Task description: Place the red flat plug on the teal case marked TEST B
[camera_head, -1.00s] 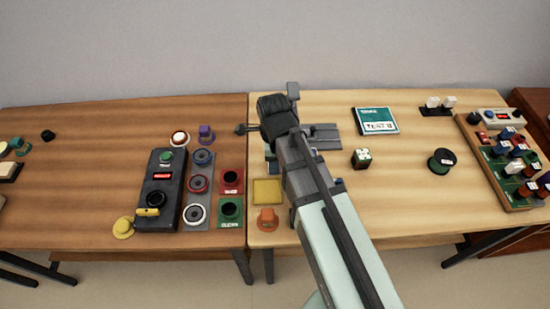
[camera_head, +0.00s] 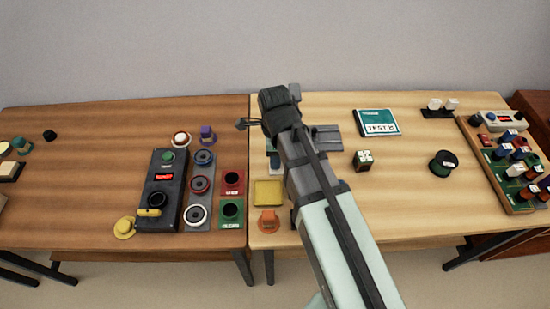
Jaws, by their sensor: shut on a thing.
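The teal case (camera_head: 376,117) lies flat near the back of the light table, right of my arm. Its white label reads TEST, with the last character unclear. My gripper (camera_head: 279,111) is over the left part of the light table, left of the case and apart from it. I see it from behind.
A plug rack (camera_head: 503,168) with several coloured pieces stands at the right. A small dark cube (camera_head: 363,160) and a black-green spool (camera_head: 442,162) lie in front of the case. A grey fixture (camera_head: 326,137) is partly behind my arm. The dark control box (camera_head: 160,190) stands left.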

